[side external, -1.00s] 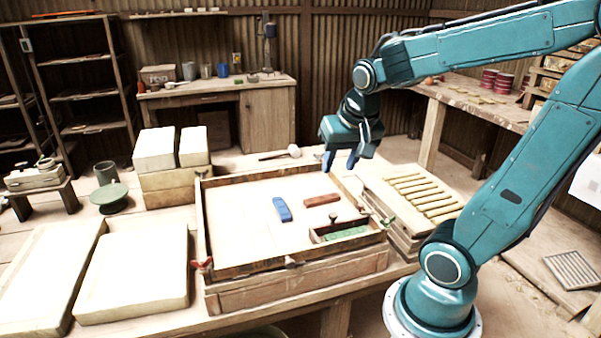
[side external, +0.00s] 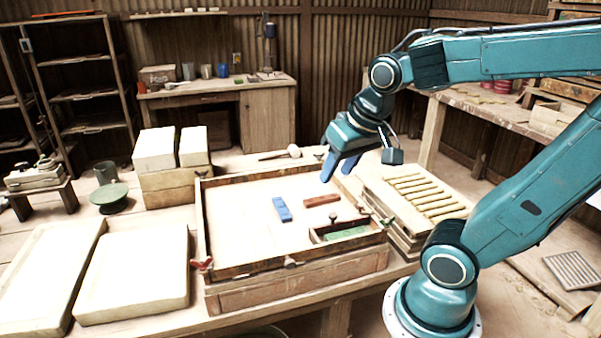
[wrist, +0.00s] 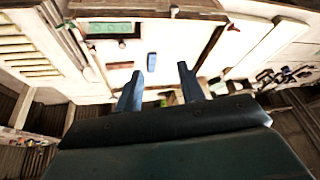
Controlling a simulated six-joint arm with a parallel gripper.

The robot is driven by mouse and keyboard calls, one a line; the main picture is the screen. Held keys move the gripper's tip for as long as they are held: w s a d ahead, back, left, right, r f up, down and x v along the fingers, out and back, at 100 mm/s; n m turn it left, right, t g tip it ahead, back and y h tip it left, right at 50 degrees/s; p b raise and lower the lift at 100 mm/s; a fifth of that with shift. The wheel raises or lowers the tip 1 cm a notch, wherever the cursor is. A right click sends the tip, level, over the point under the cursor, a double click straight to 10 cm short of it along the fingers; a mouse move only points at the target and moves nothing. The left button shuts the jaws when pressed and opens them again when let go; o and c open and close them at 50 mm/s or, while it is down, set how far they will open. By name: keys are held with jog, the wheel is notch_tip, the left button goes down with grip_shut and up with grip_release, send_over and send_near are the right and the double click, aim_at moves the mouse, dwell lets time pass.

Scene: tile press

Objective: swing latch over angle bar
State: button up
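A wooden mould frame (side external: 232,270) with dark metal edging sits on the bench; I cannot tell which edge is the angle bar. A red-handled latch (side external: 203,264) is at its front left corner and a green-handled one (side external: 388,222) at its right side. My gripper (side external: 339,174) is over the back right of the frame, fingers pointing down and tilted. In the wrist view my gripper (wrist: 160,72) is open and empty. A small green piece (wrist: 172,98), maybe a latch handle, shows between the fingers. Its lower part is hidden by the gripper body.
Inside the frame lie a blue block (side external: 282,209), a reddish-brown block (side external: 321,200) and a small box with a green inside (side external: 345,233). A slatted stack (side external: 425,197) stands close on the right. A mallet (side external: 294,152) lies behind. Pale slabs (side external: 135,275) lie on the left.

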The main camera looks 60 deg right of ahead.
jog(key=shift+d, duration=0.1)
jog(key=m+g+y, duration=0.3)
jog(key=g+y, duration=0.2)
jog(key=g, duration=0.3)
send_over(361, 204)
jog(key=w+d, duration=0.4)
jog(key=w, duration=0.1)
notch_tip(361, 204, down, 8)
jog(key=shift+s+r, duration=0.15)
jog(key=shift+s, duration=0.1)
jog(key=x, duration=1.3)
jog(key=shift+f, duration=0.45)
jog(key=shift+c, duration=0.2)
grip_shut()
